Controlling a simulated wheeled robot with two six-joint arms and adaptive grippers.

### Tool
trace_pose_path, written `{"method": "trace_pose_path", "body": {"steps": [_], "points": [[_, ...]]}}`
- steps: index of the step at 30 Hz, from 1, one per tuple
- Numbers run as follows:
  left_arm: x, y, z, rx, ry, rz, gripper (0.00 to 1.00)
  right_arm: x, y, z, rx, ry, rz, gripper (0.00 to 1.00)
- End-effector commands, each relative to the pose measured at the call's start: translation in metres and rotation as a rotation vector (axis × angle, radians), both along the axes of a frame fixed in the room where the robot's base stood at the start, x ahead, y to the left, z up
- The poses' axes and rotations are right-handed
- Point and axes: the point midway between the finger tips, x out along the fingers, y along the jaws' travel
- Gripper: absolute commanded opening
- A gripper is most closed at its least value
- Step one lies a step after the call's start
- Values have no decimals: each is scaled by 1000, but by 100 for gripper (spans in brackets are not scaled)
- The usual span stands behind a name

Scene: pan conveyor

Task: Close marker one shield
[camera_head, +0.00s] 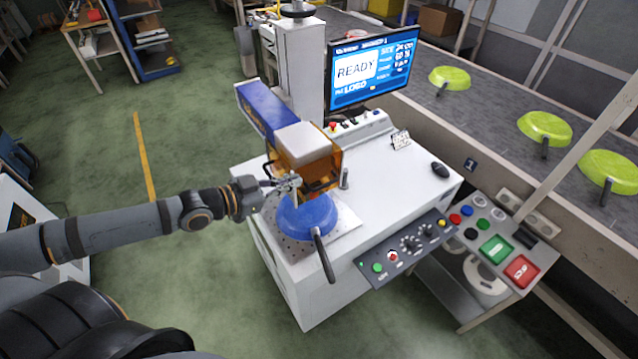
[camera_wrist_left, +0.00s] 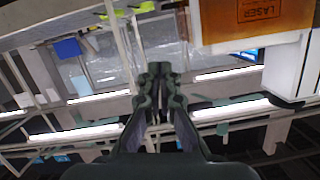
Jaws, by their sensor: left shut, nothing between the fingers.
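The marker (camera_head: 297,72) is a white machine with a blue and white head over a white worktable. Its orange see-through shield (camera_head: 327,174) hangs around the head, above a blue pan (camera_head: 308,216) with a black handle on the perforated plate. In the left wrist view the shield (camera_wrist_left: 255,20) shows at top right with a LASER label. My left gripper (camera_head: 292,183) is at the shield's left side, above the pan, shut and empty. Its closed fingers (camera_wrist_left: 160,72) point upward in the wrist view; whether they touch the shield I cannot tell. My right gripper is not in view.
A button panel (camera_head: 408,247) is at the table's front, and a second panel with green and red buttons (camera_head: 497,249) is to the right. A conveyor (camera_head: 480,110) carries green pans.

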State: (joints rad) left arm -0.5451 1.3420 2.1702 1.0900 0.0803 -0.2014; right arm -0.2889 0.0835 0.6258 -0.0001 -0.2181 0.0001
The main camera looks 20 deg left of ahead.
Motion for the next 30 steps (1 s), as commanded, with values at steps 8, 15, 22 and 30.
{"method": "trace_pose_path", "body": {"steps": [8, 15, 22, 30], "points": [[25, -15, -18, -6, -9, 10, 0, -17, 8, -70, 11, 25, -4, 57], [42, -26, -13, -6, -6, 10, 0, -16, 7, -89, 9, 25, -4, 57], [55, -40, -16, -10, -5, -1, 0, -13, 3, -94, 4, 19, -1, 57], [75, -53, -27, -4, 3, -1, 0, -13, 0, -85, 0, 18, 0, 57]]}}
